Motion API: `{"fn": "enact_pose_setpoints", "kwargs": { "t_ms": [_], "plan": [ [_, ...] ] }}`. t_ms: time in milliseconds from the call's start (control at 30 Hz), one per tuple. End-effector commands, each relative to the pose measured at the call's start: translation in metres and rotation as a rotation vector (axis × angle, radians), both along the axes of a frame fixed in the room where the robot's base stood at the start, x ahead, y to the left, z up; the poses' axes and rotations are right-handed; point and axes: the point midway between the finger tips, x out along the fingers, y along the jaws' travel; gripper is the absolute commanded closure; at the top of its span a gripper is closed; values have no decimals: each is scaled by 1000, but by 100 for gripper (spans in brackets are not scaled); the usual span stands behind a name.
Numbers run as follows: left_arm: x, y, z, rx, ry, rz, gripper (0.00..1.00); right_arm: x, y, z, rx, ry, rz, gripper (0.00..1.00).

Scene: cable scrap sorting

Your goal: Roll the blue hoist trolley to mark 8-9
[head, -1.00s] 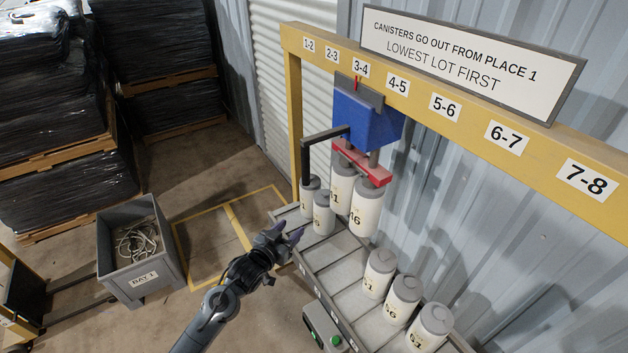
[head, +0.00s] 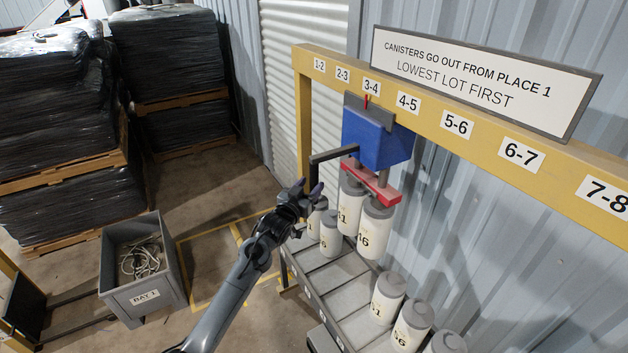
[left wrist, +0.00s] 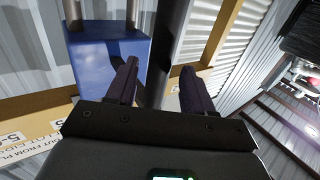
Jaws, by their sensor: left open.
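The blue hoist trolley (head: 378,140) hangs on the yellow beam (head: 462,105), its red pointer at mark 3-4 (head: 371,88). A red bar (head: 373,181) under it carries two white canisters (head: 375,228). A dark handle (head: 333,154) reaches left from the trolley and bends down. My left gripper (head: 310,188) is open at the handle's lower end. In the left wrist view, the dark handle (left wrist: 166,45) shows between the spread fingers, with the blue trolley (left wrist: 108,60) to the left. Contact cannot be told. Mark 8-9 and my right gripper are out of view.
Several white canisters (head: 388,297) stand on a grey roller rack (head: 335,285) below the beam. A sign (head: 482,82) stands above the beam. A grey bin (head: 143,268) with cable scrap and wrapped pallets (head: 60,110) are at the left. Beam marks run to 7-8 at the right edge.

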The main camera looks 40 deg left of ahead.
Motion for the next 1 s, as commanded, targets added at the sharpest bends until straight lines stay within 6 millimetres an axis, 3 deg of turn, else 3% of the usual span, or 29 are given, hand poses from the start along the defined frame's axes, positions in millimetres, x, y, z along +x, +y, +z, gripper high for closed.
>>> {"fn": "enact_pose_setpoints", "kwargs": {
  "t_ms": [300, 733, 1000],
  "plan": [
    [27, 6, 0, 1, 0, 0, 48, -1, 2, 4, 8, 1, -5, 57],
    [31, 7, 0, 1, 0, 0, 48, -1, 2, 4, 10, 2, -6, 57],
    [31, 6, 0, 1, 0, 0, 89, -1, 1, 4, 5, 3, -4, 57]
  ]
}}
